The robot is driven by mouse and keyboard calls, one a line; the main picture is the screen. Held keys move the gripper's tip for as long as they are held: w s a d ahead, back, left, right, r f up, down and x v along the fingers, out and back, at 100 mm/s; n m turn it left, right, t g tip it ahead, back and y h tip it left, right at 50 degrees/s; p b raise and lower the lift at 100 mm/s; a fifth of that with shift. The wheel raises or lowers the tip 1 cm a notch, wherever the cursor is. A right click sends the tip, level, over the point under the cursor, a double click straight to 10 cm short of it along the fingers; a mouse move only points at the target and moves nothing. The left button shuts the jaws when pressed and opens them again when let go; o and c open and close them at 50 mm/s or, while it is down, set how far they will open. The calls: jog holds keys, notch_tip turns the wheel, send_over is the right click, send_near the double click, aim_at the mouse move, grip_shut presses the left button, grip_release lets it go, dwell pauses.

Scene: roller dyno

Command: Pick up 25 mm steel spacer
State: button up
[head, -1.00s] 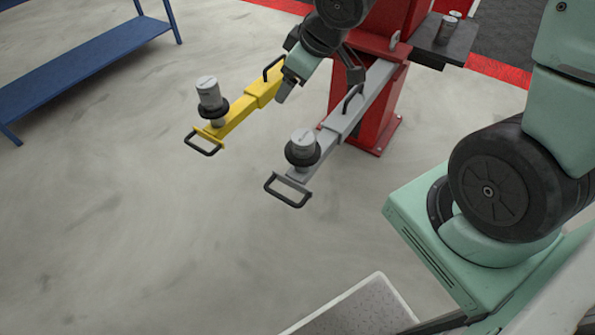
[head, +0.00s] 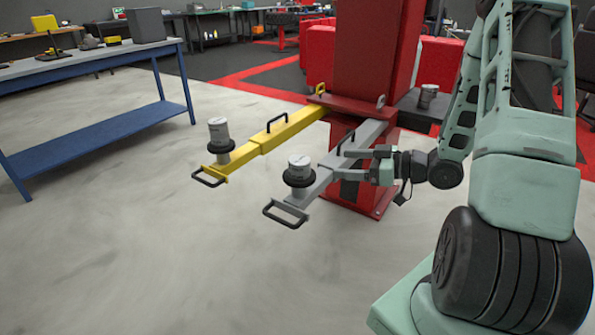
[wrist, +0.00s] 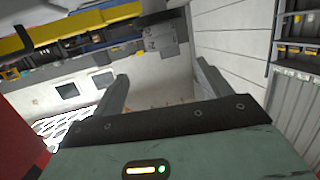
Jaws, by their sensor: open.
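Grey cylindrical spacers stand upright in the head view. One spacer (head: 219,132) is on the round black pad of the yellow arm (head: 245,152), and another spacer (head: 299,169) is on the pad of the grey arm (head: 321,181). More grey metal (head: 428,95), at least one cylinder, stands on the dark shelf (head: 410,108) beside the red column. The labels are too small to read, so I cannot tell which is 25 mm. My gripper (head: 345,164) is open, pointing left near the grey arm, apart from the spacers. In the wrist view its fingers (wrist: 162,78) hold nothing.
The red column (head: 372,60) carries both arms, which have black handles. A blue workbench (head: 100,55) stands at the left. The grey floor (head: 130,260) in front is clear. The wrist view shows a pale wall and shelving, with no spacer.

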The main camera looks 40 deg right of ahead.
aim_at(293, 162)
jog(key=x, duration=1)
jog(key=shift+f+b, duration=0.1)
jog(key=shift+b, duration=0.2)
jog(key=shift+x, duration=2.6)
jog(key=shift+s+a, duration=0.2)
jog(key=c, duration=1.2)
